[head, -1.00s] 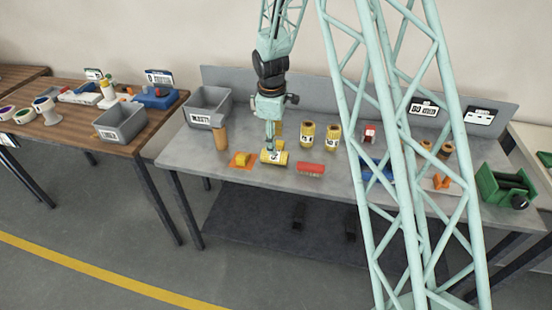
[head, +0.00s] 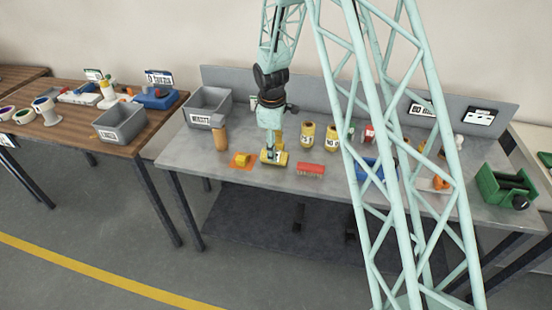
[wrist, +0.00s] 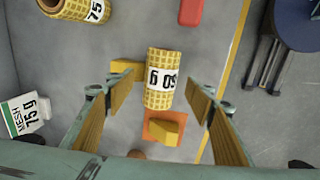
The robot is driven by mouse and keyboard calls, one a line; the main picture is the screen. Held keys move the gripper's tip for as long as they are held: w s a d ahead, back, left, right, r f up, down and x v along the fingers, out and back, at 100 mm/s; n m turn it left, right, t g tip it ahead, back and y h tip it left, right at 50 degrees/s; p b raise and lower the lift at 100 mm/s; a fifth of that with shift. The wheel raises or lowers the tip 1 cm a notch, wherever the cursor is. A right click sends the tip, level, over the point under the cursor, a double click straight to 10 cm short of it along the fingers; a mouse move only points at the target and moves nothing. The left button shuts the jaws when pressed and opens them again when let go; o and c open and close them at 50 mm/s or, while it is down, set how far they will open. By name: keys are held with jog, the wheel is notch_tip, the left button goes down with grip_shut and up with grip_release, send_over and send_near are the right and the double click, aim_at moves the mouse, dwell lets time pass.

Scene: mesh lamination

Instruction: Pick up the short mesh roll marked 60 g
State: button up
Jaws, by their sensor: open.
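A short yellow mesh roll (wrist: 164,62) lies on its side on the grey table, with a white label that reads upside down, apparently 60 g. In the head view this roll (head: 274,159) lies right of the orange mat, below my gripper (head: 274,142). In the wrist view my gripper (wrist: 158,95) is open, one finger left and one right of the roll, with gaps on both sides. Another mesh roll (wrist: 75,8), marked 75, is at the top left of the wrist view.
An orange mat (head: 235,165) with a yellow block sits left of the roll, and a red brush-like block (head: 311,169) right of it. Upright yellow rolls (head: 307,135) stand behind. A grey bin (head: 207,104) is at the back left. A 75 g mesh sign (wrist: 25,115) shows in the wrist view.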

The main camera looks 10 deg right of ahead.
jog(key=shift+w+f, duration=0.15)
jog(key=shift+f, duration=0.9)
jog(key=shift+w+f, duration=0.1)
jog(key=shift+f, duration=0.95)
jog(key=shift+d, duration=0.1)
jog(key=shift+c, duration=0.2)
jog(key=c, duration=1)
